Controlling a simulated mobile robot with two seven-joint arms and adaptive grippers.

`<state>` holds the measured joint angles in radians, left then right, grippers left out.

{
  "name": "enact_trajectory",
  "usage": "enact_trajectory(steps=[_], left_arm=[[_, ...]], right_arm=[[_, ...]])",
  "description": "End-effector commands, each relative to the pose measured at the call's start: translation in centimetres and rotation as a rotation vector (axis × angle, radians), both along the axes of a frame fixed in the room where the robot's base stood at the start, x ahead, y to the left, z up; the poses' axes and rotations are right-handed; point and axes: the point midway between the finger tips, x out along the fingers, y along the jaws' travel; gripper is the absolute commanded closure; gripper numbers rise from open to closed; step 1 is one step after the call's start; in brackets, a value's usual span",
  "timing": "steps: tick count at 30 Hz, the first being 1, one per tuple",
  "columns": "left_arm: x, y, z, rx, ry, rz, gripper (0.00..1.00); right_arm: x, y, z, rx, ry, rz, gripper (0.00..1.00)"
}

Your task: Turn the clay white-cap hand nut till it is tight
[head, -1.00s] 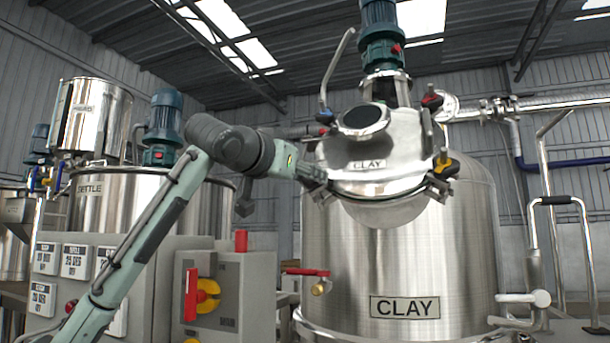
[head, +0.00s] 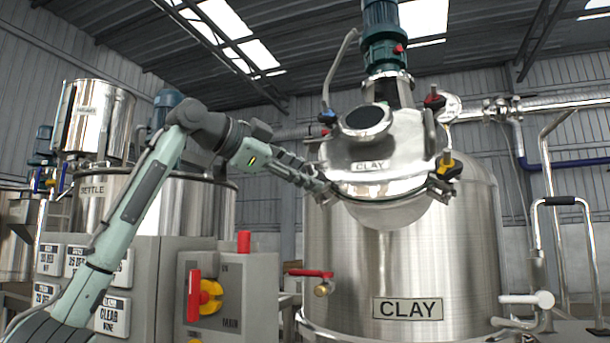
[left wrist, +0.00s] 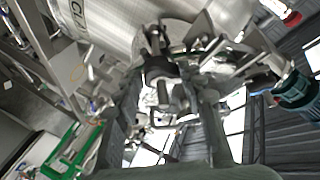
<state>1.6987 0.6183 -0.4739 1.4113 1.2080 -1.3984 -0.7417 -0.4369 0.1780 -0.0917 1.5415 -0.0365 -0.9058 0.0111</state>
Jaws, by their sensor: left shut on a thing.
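The steel CLAY tank (head: 408,260) stands right of centre, its round lid (head: 385,155) labelled CLAY. My left gripper (head: 322,188) is at the left edge of this lid and is shut on the hand nut there. The gripper covers that nut in the head view, so its white cap does not show. In the left wrist view, a dark clamp part with a bolt (left wrist: 162,90) shows between the fingers of the left gripper (left wrist: 160,105); no white cap can be made out. My right gripper is not in view.
Other hand nuts sit on the lid's right side, one with a yellow cap (head: 447,166) and one with a red cap (head: 434,100). A red-handled valve (head: 312,273) projects left of the tank. A control cabinet (head: 245,290) stands at the lower left.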

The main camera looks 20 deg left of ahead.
Motion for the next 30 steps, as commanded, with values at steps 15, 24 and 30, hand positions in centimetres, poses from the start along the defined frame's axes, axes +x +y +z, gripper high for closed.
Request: enact_trajectory(steps=[15, 24, 30], left_arm=[[0.27, 0.04, 0.65, 0.416, -0.014, -0.263, 0.89], [0.44, -0.07, 0.93, 0.656, -0.02, -0.412, 0.89], [0.53, -0.13, 0.98, 0.784, -0.025, -0.492, 0.89]], right_arm=[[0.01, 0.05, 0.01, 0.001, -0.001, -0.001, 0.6], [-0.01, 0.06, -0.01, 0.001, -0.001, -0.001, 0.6], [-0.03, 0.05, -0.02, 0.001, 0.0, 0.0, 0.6]])
